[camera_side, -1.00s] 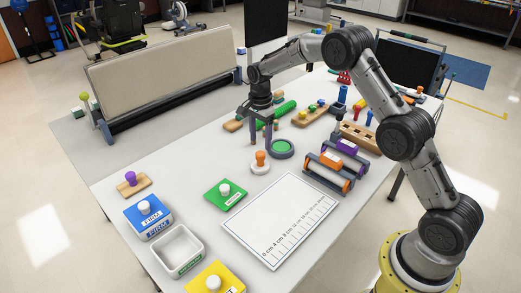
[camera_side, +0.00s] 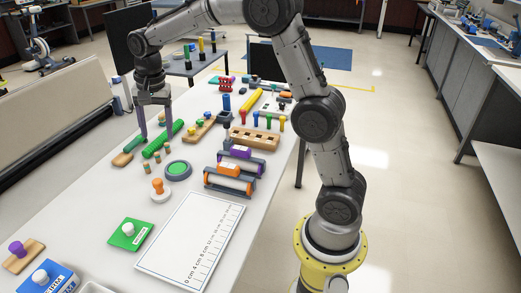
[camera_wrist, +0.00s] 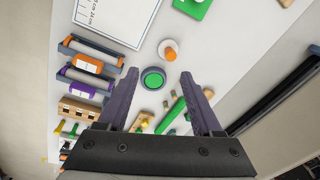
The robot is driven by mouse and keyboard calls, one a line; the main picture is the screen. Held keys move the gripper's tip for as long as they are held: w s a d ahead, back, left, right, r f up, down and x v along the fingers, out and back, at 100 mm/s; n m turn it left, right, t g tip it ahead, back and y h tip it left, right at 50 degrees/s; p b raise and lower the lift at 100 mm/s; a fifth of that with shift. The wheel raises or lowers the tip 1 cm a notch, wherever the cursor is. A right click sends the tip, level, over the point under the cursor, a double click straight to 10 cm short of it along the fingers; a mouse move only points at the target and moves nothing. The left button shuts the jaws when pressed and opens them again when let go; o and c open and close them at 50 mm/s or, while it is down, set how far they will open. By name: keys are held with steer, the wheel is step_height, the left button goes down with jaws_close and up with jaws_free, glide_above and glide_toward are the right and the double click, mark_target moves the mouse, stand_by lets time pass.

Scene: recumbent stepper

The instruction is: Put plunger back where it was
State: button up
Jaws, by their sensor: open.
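A plunger-shaped piece with an orange knob and a white round base (camera_side: 159,190) stands upright on the table, and it also shows in the wrist view (camera_wrist: 169,50). I cannot tell whether it is the task's plunger. A green round pad in a grey ring (camera_side: 178,170) is beside it, and it also shows in the wrist view (camera_wrist: 153,80). My gripper (camera_side: 156,128) is open and empty, above the left edge of the table near a green cylinder (camera_side: 163,139). In the wrist view my gripper (camera_wrist: 158,74) has its fingers wide apart.
A white ruled sheet (camera_side: 190,240) lies at the front. A green block with a white knob (camera_side: 130,233) is left of it. Two roller stands (camera_side: 230,180) and a wooden peg block (camera_side: 253,138) are to the right. Small cylinders (camera_side: 157,157) stand near the green cylinder.

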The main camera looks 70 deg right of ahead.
steer(key=s+a+r+n+t, duration=0.15)
steer(key=s+r+n, duration=0.25)
steer(key=s, duration=0.4)
steer(key=s+a+r+n+t, duration=0.1)
steer(key=s+a+r+n, duration=0.15)
steer(key=s, duration=0.55)
steer(key=s+f+n+t, duration=0.1)
steer(key=s+f+n, duration=0.2)
steer(key=s+n, duration=0.4)
steer(key=s, duration=0.7)
steer(key=shift+a+t, duration=0.25)
steer(key=shift+t, duration=0.1)
